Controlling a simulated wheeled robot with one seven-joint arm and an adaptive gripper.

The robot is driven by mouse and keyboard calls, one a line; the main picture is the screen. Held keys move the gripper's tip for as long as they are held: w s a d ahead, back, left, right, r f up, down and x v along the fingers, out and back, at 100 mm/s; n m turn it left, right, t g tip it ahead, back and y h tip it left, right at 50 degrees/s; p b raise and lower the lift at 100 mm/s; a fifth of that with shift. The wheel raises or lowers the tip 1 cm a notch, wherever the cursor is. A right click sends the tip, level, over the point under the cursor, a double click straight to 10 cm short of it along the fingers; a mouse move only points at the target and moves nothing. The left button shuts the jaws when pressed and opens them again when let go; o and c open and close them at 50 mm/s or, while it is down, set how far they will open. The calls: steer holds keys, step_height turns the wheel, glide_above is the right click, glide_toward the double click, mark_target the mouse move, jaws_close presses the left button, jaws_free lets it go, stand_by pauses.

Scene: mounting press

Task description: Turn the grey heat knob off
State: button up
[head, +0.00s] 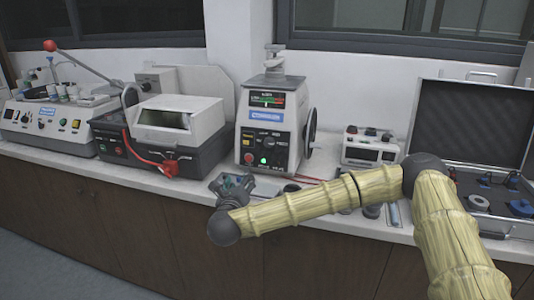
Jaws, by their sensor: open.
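The mounting press appears to be the tall white machine (265,113) at the centre of the counter. Its dark front panel (258,150) carries small buttons and controls, with a lit green one (264,160) low down. The grey heat knob is too small to pick out for sure among these controls, and its setting cannot be read. My gripper (234,184) is open, over the counter's front edge, below and a little left of the panel. It is apart from the panel and appears empty.
A handwheel (310,132) sticks out on the press's right side. A small white control box (368,148) and an open black case (478,140) are further right. Small items lie along the counter front.

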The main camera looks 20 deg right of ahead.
mark_target(268, 144)
steer(key=w+d+r+m+g+h, duration=0.1)
steer(key=w+d+r+m+h, duration=0.15)
steer(key=d+r+m, duration=0.35)
steer(key=shift+n+h, duration=0.45)
steer(key=shift+n, duration=0.05)
steer(key=x, duration=0.3)
steer(key=p+x, duration=0.1)
steer(key=x, duration=0.3)
steer(key=d+x, duration=0.1)
steer(key=x, duration=0.2)
steer(key=shift+s+f+p, duration=0.1)
steer(key=shift+s+p, duration=0.05)
steer(key=shift+p, duration=0.2)
steer(key=c, duration=1)
